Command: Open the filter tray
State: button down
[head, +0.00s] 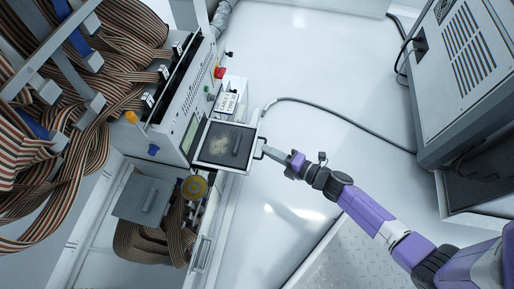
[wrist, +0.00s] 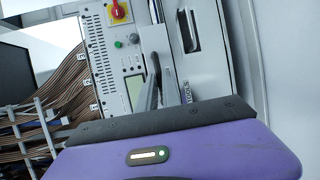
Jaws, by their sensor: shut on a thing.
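The filter tray (head: 209,162) is a pale, shallow frame that sticks out from the front of the white machine in the head view. Its dark inside, with dusty light patches and a dark raised bar, shows from above. A small handle stands on its outer edge. My gripper (head: 267,150) reaches in from the right and is shut on that handle. In the wrist view, the grey fingers of my gripper (wrist: 154,84) point up at the machine front. The exact contact is too small to make out.
The machine panel (head: 189,122) carries a red knob (head: 219,72), a green button and a screen. Ribbon cables (head: 120,60) hang at the left. A grey cabinet (head: 465,80) stands at the right. A cable crosses the pale floor (head: 310,70), which is otherwise clear.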

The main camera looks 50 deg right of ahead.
jog(key=shift+s+d, duration=0.15)
jog(key=shift+s, duration=0.1)
jog(key=c, duration=1.5)
grip_release()
jog(key=p+v, duration=0.2)
jog(key=v, duration=0.5)
jog(key=shift+s+r, duration=0.1)
jog(key=shift+s, duration=0.25)
jog(key=shift+d, duration=0.1)
